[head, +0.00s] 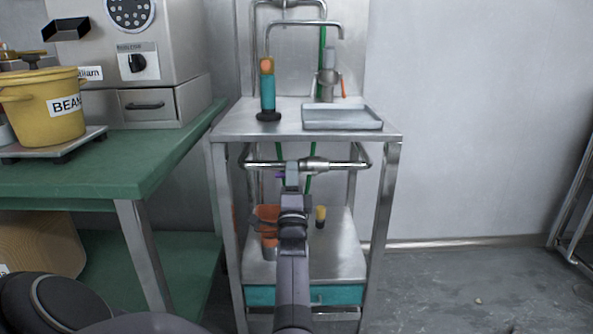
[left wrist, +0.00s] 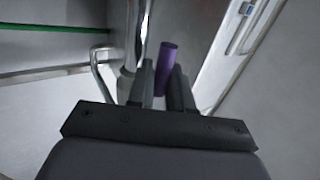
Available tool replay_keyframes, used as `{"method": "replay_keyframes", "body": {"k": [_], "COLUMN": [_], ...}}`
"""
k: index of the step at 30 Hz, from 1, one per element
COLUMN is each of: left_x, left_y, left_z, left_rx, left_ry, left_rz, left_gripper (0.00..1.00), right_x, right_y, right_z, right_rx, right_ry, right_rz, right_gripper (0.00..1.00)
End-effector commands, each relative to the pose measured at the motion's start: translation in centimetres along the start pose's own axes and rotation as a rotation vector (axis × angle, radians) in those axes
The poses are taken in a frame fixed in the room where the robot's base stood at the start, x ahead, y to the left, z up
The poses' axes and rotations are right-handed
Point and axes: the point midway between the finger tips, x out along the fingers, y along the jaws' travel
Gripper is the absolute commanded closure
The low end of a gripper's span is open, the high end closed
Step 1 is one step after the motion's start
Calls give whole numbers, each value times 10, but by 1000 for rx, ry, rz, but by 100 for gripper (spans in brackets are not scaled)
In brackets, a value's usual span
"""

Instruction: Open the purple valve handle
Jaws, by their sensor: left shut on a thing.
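The purple valve handle (left wrist: 166,66) is a short cylinder, seen between the two fingers of my left gripper (left wrist: 162,82) in the left wrist view. The fingers are shut on it. In the head view my left gripper (head: 291,183) reaches to the front of the metal stand, just under its top. Only a small purple bit of the handle (head: 280,175) shows there, beside the fingers. A metal pipe with a fitting (head: 315,164) runs across right behind the gripper. My right gripper is not in view.
The metal stand's top (head: 232,126) holds a teal and orange grinder (head: 268,90) and a grey tray (head: 342,117). An orange cup (head: 268,218) and a small yellow-topped item (head: 320,215) sit on its lower shelf. A green table (head: 150,160) stands left.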

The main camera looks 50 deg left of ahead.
Motion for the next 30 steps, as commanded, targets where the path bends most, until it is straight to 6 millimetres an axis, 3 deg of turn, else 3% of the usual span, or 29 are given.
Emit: {"method": "replay_keyframes", "body": {"k": [9,10,12,30], "left_x": [0,0,0,-2], "left_y": [0,0,0,4], "left_z": [0,0,0,3], "left_rx": [-8,-8,-7,-4], "left_ry": [-3,-3,-3,0], "left_rz": [2,2,2,2], "left_gripper": [100,77,61,61], "right_x": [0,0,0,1], "right_y": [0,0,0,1], "right_z": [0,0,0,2], "right_rx": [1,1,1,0], "right_ry": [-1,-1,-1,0], "right_rz": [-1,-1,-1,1], "right_gripper": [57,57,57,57]}}
